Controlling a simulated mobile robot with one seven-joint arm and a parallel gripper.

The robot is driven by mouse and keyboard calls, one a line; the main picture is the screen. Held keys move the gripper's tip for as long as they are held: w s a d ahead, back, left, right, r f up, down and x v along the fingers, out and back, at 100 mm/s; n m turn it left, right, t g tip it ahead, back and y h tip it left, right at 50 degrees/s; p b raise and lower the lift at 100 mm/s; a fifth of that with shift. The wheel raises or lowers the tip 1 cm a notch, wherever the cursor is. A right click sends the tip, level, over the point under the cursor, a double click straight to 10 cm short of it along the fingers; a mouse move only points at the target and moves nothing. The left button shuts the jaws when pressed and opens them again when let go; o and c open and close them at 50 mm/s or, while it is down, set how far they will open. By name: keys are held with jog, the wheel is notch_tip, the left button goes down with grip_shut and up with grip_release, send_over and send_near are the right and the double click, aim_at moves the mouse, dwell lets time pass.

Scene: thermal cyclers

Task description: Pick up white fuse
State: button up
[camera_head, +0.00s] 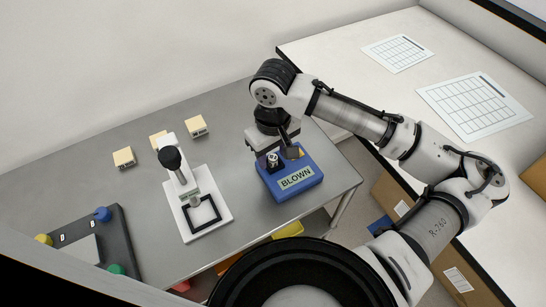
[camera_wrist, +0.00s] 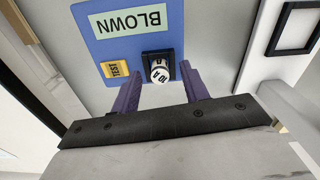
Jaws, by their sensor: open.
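The white fuse (camera_wrist: 160,72) is a short white cylinder with dark lettering. It stands in a black socket (camera_wrist: 150,57) on the blue box labelled BLOWN (camera_wrist: 94,45). In the head view the fuse (camera_head: 273,160) shows small on the box's upper left part. My gripper (camera_wrist: 161,76) is open, its two purple fingers on either side of the fuse with a visible gap to each. In the head view my gripper (camera_head: 284,148) is over the back of the blue box (camera_head: 316,185), partly hiding it. I cannot tell the exact finger height.
A white stand with a black knob (camera_head: 170,159) is left of the blue box on the grey table (camera_head: 100,185). Several cream blocks (camera_head: 124,157) lie behind it. A dark board (camera_head: 122,235) with coloured knobs is at front left. A white bench (camera_head: 400,85) is on the right.

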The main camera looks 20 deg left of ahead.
jog(key=shift+f, duration=0.25)
grip_shut()
jog(key=shift+r, duration=0.1)
notch_tip(320, 180, up, 20)
jog(key=b, duration=0.2)
dwell(0.4)
